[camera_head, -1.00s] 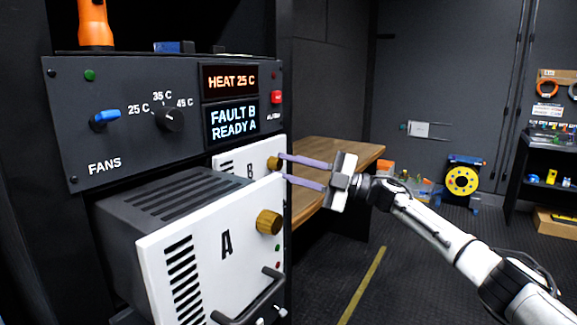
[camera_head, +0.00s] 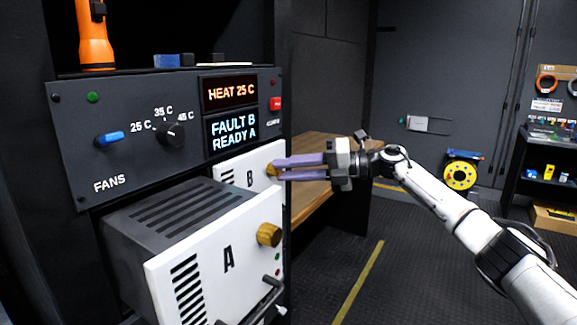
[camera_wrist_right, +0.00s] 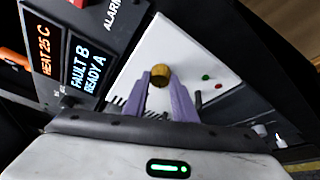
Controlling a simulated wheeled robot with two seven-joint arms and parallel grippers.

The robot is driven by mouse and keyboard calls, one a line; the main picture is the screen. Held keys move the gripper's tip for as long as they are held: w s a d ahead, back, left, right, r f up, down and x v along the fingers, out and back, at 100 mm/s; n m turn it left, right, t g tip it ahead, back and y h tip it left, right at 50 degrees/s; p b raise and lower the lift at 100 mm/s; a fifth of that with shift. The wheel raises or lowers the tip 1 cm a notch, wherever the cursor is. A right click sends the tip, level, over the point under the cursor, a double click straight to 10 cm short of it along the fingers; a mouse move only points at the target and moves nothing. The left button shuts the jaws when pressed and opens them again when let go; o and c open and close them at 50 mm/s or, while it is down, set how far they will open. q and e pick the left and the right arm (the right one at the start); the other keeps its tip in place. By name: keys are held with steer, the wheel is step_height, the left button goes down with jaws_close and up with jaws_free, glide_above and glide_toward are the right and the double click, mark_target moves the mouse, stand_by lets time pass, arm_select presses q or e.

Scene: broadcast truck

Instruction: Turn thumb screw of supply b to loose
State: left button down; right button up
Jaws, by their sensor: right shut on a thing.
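The thumb screw of supply B (camera_head: 271,169) is a brass knob near the right edge of the white panel of supply B (camera_head: 235,178). My right gripper (camera_head: 279,169) comes in from the right with its purple fingers shut on this screw. In the right wrist view the brass screw (camera_wrist_right: 160,75) shows between the tips of the purple fingers (camera_wrist_right: 161,85). Most of the screw is hidden by the fingers in the head view. My left gripper is not in view.
Supply A (camera_head: 215,262) sticks out in front of supply B, with its own brass knob (camera_head: 269,235) and a black handle (camera_head: 262,300). The display (camera_head: 231,131) reads FAULT B, READY A. A wooden bench (camera_head: 305,195) stands behind my right gripper.

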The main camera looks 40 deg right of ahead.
steer(key=n+h, duration=0.1)
steer(key=n+p, duration=0.1)
steer(key=n, duration=0.1)
steer(key=shift+a+r+h, duration=0.15)
steer(key=shift+h, duration=0.25)
steer(key=shift+n, duration=0.3)
steer(key=o, duration=1)
steer(key=shift+o, duration=0.2)
